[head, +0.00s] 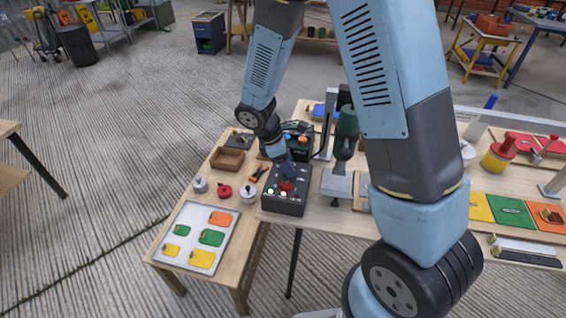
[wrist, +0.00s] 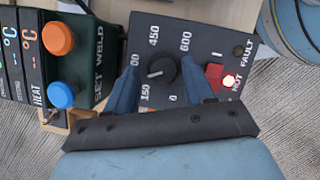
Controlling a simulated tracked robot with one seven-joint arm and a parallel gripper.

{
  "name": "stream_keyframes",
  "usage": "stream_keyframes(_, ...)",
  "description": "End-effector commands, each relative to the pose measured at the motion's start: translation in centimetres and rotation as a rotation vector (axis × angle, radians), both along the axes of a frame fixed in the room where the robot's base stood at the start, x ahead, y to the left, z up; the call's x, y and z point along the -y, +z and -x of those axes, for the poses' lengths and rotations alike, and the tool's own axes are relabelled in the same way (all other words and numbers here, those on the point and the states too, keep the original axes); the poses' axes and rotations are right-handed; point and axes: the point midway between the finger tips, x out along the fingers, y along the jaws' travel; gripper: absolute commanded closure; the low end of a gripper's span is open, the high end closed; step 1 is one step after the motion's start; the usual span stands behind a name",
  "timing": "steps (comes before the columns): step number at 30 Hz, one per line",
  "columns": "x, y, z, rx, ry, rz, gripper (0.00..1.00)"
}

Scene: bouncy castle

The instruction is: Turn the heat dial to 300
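A black control box (head: 284,205) sits at the left end of the workbench. In the wrist view its round black heat dial (wrist: 161,70) has a scale reading 0, 150, 450 and 600. The label between 150 and 450 is partly covered by a finger. The dial's white mark points to the lower left, roughly between 150 and that covered label. My gripper (wrist: 160,72) is open, with one blue finger on each side of the dial and a visible gap at both sides. In the head view my gripper (head: 285,160) hangs over the box.
A red switch (wrist: 214,75) and a lit HOT lamp (wrist: 229,80) lie right of the dial. A dark unit with an orange knob (wrist: 58,38) and blue knob (wrist: 62,94) stands close left. A green drill press (head: 346,135) stands right of the box.

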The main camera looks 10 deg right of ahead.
Motion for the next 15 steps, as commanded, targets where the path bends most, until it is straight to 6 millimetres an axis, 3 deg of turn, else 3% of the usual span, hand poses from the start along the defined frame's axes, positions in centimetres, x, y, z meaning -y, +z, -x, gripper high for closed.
stream_keyframes(15,-0.07,0.08,-0.20,0.004,0.001,-0.002,0.95)
